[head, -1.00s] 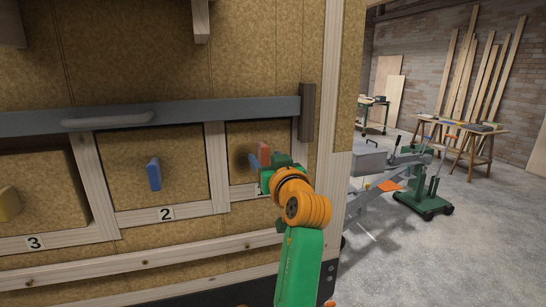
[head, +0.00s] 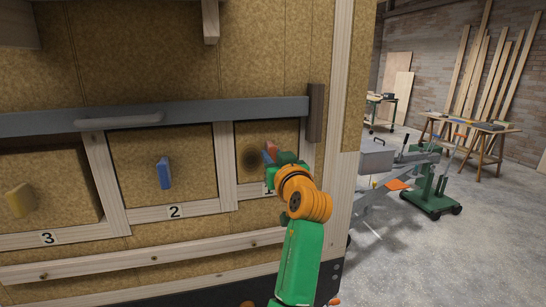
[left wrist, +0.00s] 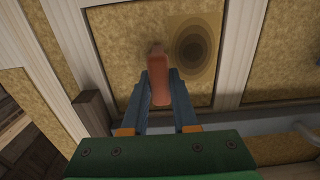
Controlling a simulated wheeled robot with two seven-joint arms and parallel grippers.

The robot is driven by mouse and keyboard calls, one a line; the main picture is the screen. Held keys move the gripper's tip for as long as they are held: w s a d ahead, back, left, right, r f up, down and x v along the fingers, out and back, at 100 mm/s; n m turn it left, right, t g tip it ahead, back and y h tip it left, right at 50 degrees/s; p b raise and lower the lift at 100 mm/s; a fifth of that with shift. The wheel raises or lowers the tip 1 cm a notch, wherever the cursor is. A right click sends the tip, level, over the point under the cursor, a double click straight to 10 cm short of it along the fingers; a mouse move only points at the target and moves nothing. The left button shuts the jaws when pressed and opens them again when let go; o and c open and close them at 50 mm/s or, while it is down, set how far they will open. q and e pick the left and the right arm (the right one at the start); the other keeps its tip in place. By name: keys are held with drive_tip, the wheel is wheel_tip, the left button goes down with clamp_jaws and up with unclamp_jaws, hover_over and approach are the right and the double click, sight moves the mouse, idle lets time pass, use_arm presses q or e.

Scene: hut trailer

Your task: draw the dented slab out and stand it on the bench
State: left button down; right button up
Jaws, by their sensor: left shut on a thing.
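The dented slab (head: 286,132) is a tan speckled panel in the rightmost bay, with a dark round dent on its face. The dent also shows in the left wrist view (left wrist: 193,48). A red-orange handle (left wrist: 159,82) stands out from the slab beside the dent. My left gripper (head: 270,156) is at this handle; in the left wrist view its blue fingers lie on either side of it, shut on it. The slab still sits within its wooden frame. The gripper hides the lower right of the slab and most of its number tag. My right gripper is out of view.
Slab 2 (head: 136,181) with a blue handle is to the left, and slab 3 (head: 60,190) with a yellow handle is further left. A grey bar (head: 200,113) runs above the bays. A trestle bench (head: 472,127) stands back right, beyond a green wheeled jack (head: 432,190).

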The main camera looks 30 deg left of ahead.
use_arm(q)
drive_tip(key=shift+r, duration=0.1)
drive_tip(key=b+v, duration=0.2)
drive_tip(key=v, duration=0.5)
drive_tip(key=shift+s+d, duration=0.15)
drive_tip(key=shift+d, duration=0.05)
idle(0.7)
drive_tip(key=b+v, duration=0.1)
drive_tip(key=v, duration=0.5)
drive_tip(key=shift+b, duration=0.3)
